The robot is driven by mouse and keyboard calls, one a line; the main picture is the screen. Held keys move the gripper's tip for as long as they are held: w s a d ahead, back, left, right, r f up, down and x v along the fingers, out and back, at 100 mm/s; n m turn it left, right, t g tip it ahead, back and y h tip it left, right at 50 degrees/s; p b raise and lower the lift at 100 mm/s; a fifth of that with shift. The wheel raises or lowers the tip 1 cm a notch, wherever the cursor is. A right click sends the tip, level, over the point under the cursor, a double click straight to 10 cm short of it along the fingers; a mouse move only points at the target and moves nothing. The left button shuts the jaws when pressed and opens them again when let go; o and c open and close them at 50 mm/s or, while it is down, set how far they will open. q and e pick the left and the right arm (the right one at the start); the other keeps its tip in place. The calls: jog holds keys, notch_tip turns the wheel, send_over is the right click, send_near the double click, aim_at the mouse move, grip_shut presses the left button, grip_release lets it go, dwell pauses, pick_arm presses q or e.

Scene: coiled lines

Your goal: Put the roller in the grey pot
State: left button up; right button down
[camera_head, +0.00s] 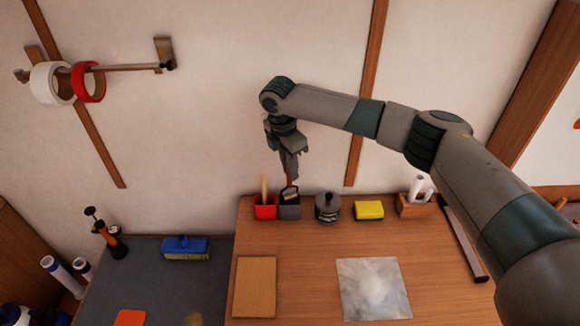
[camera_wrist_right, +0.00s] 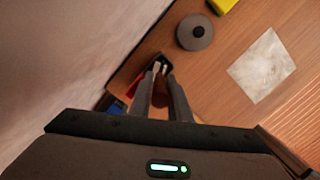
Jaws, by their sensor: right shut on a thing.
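The grey pot (camera_head: 290,213) stands at the back left of the wooden table, right beside a red pot (camera_head: 265,212) that holds a light wooden stick. My right gripper (camera_head: 289,172) points down above the grey pot and is shut on the roller (camera_head: 290,193). The roller's reddish-brown handle is between the fingers, and its pale and dark lower end is at the pot's mouth. How deep it sits in the pot I cannot tell. In the right wrist view the fingers (camera_wrist_right: 162,76) partly cover the pots. My left gripper is not in view.
A lidded dark grey jar (camera_head: 328,208) and a yellow sponge (camera_head: 369,211) stand right of the grey pot. The wall is close behind. A brown board (camera_head: 255,287) and a pale sheet (camera_head: 373,288) lie in front. A blue brush (camera_head: 184,249) lies left on the dark surface.

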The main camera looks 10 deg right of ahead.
aim_at(286, 188)
jog(key=shift+f, duration=0.4)
jog(key=c, duration=1.6)
grip_release()
jog(key=shift+c, duration=0.2)
notch_tip(286, 188, up, 13)
jog(key=a+b, duration=0.1)
jog(key=b, duration=0.4)
jog(key=shift+s+a, duration=0.2)
jog(key=shift+s, duration=0.1)
jog(key=shift+f, duration=0.1)
